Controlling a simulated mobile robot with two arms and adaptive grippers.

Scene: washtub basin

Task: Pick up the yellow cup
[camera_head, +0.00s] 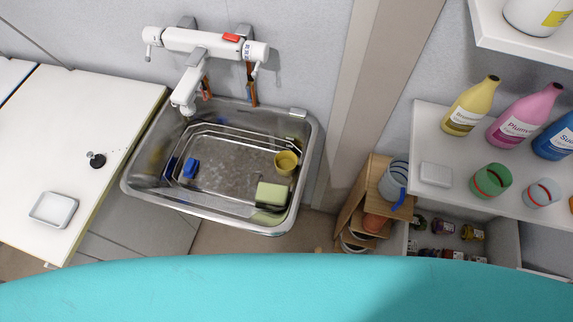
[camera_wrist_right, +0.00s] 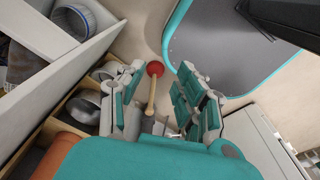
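The yellow cup (camera_head: 286,162) sits in the right part of the metal washtub basin (camera_head: 308,150), near the right wall, with its opening facing up. A green block (camera_head: 270,194) lies just in front of it, and a small blue object (camera_head: 190,168) is farther left in the basin. My right gripper (camera_wrist_right: 160,82) shows only in the right wrist view. Its fingers are spread apart with nothing between them, pointing over the floor area, and the cup is not in that view. My left gripper is not in view.
A white tap (camera_head: 205,42) hangs over the basin's back edge. A white counter (camera_head: 75,115) with a small tray (camera_head: 54,209) is left. A shelf (camera_head: 430,130) with bottles and cups is right. A red-headed plunger (camera_wrist_right: 154,70) with a wooden handle shows beyond my right gripper.

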